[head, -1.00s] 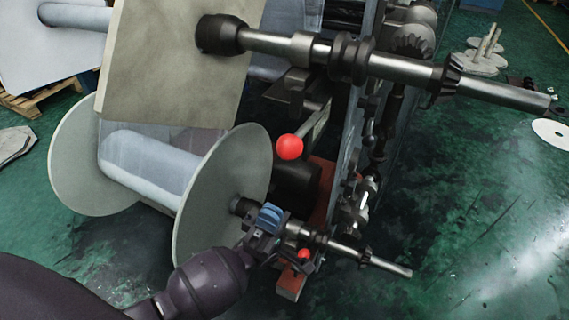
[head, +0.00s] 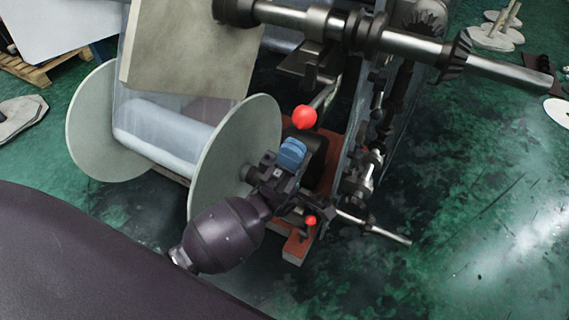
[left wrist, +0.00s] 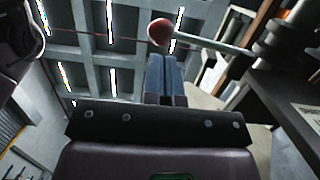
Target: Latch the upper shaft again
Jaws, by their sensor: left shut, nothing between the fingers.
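The upper shaft (head: 408,43), bare steel with dark collars, crosses the top of the head view. A red ball knob (head: 304,117) on a lever sits below it, beside the machine frame. In the left wrist view a red ball (left wrist: 160,32) on a grey rod is just beyond my fingertips. My left gripper (head: 291,152) is shut and empty, its blue fingers just below the upper knob, seemingly apart from it. Whether the upper shaft is latched cannot be told. My right gripper is not in view.
A lower shaft (head: 375,228) and a second, smaller red knob (head: 311,220) are below my left gripper. A large pale reel flange (head: 235,150) stands close left of it.

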